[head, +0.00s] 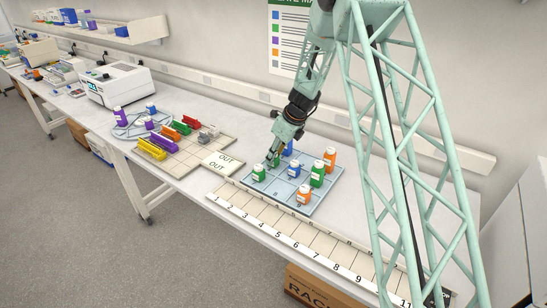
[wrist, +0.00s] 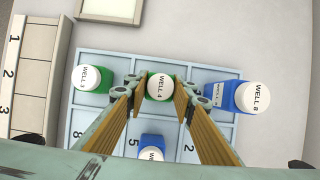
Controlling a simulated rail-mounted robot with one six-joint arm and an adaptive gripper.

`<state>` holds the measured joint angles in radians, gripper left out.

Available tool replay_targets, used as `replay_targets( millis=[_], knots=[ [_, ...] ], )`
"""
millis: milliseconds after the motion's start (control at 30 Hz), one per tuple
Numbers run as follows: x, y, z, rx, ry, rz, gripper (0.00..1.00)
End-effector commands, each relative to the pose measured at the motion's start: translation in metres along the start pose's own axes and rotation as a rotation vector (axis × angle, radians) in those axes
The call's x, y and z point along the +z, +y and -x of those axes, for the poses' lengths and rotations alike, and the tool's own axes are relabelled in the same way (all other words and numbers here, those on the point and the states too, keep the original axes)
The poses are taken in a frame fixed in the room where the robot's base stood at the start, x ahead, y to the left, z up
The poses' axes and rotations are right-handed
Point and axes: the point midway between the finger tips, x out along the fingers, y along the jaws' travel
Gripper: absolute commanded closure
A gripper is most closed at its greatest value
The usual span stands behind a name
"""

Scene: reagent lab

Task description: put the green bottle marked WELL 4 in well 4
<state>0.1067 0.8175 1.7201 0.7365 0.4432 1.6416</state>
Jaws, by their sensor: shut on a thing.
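The green bottle marked WELL 4 (wrist: 160,86) has a white cap and stands between the two fingers of my gripper (wrist: 158,104), which is shut on it. In the head view my gripper (head: 273,160) is low over the far left part of the blue tray, and the held green bottle (head: 277,162) is partly hidden by the fingers. I cannot tell whether its base touches the tray. A pale strip (head: 262,222) with slots numbered from 1 to 11 runs along the front of the bench. Its slot 4 (head: 257,214) looks empty.
The blue tray (head: 282,200) has numbered compartments. A green WELL 3 bottle (wrist: 93,78) and a blue WELL 8 bottle (wrist: 252,97) flank the held one. Blue (head: 294,170), green (head: 317,175) and orange bottles (head: 304,196) stand nearby. An OUT plate (head: 224,162) lies left.

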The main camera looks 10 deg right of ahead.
Motion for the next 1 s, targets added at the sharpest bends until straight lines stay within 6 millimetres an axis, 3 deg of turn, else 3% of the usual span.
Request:
replay_targets(
  millis=[233,267,400,767,1000],
  knots=[
    [-0.002,0.000,-0.004,0.000,0.000,0.000,0.87],
    [-0.001,0.000,-0.003,0.000,0.000,0.000,0.74],
    [-0.001,0.000,-0.003,0.000,0.000,0.000,0.63],
    [-0.001,0.000,-0.002,0.000,0.000,0.000,0.63],
    [0.001,0.000,0.010,0.000,-0.001,0.001,0.63]
  ],
)
